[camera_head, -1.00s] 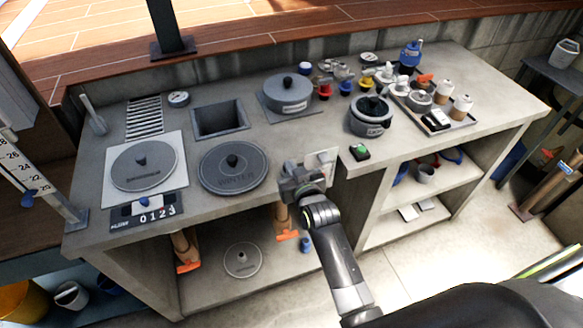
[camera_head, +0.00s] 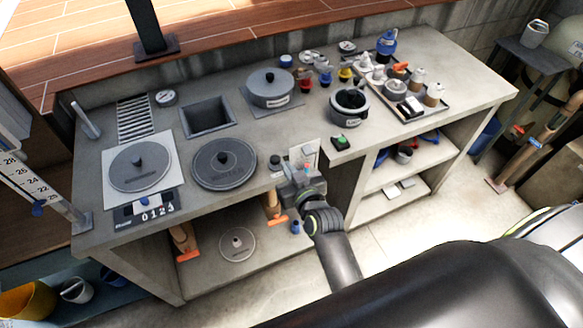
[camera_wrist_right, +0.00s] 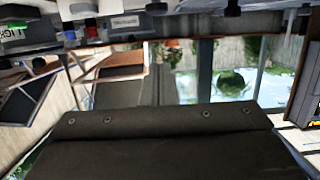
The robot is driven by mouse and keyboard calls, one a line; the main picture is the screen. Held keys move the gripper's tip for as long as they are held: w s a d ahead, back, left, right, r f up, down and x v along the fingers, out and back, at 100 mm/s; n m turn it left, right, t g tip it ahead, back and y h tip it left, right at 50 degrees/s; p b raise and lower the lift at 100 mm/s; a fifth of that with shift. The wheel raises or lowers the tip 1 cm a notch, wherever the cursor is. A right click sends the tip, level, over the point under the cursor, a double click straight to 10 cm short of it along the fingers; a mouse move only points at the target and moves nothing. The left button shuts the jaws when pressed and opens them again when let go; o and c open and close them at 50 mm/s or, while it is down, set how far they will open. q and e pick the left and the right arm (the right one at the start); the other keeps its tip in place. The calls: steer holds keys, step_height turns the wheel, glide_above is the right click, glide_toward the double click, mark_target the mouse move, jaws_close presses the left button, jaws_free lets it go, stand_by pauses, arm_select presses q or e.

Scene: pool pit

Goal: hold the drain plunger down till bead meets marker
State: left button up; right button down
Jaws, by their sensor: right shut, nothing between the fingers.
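A white scale (camera_head: 30,186) with numbers stands at the left edge in the head view. A blue piece (camera_head: 37,208) sits low on it; I cannot tell if it is the bead or the marker. A small black knob (camera_head: 275,162) stands at the counter's front edge and may be the drain plunger. My right gripper (camera_head: 289,178) is shut and empty, just in front of and to the right of this knob. I cannot tell whether it touches anything. A pale plate (camera_head: 304,153) lies behind it. My left gripper is not in view.
The grey counter (camera_head: 240,128) carries a round black lid (camera_head: 224,162), a round grey lid (camera_head: 139,165), a square opening (camera_head: 207,118) and pots. A green button (camera_head: 340,142) is right of the pale plate. A tray (camera_head: 425,112) of small items is farther right.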

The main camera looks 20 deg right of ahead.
steer(key=shift+v, duration=0.95)
steer(key=s+d+f+g+b, duration=0.15)
steer(key=s+f, duration=0.35)
steer(key=f, duration=0.6)
steer(key=s+d+f+g+b, duration=0.1)
steer(key=s+f+g+b, duration=0.2)
steer(key=f, duration=0.8)
steer(key=s+d+f+g, duration=0.1)
steer(key=s+f+g, duration=0.2)
steer(key=s+f, duration=0.55)
steer(key=s+d+f+g+b, duration=0.2)
steer(key=s+d+f+g, duration=0.1)
steer(key=s+f, duration=0.6)
steer(key=s+d+f+m+g+h+b, duration=0.1)
steer(key=s+d+f+g, duration=0.2)
steer(key=s+d+f, duration=0.3)
steer(key=s+f, duration=0.4)
steer(key=s, duration=0.6)
steer(key=shift+f+g+h+b, duration=0.25)
steer(key=shift+g+h+b, duration=0.05)
steer(key=shift+g+b, duration=0.1)
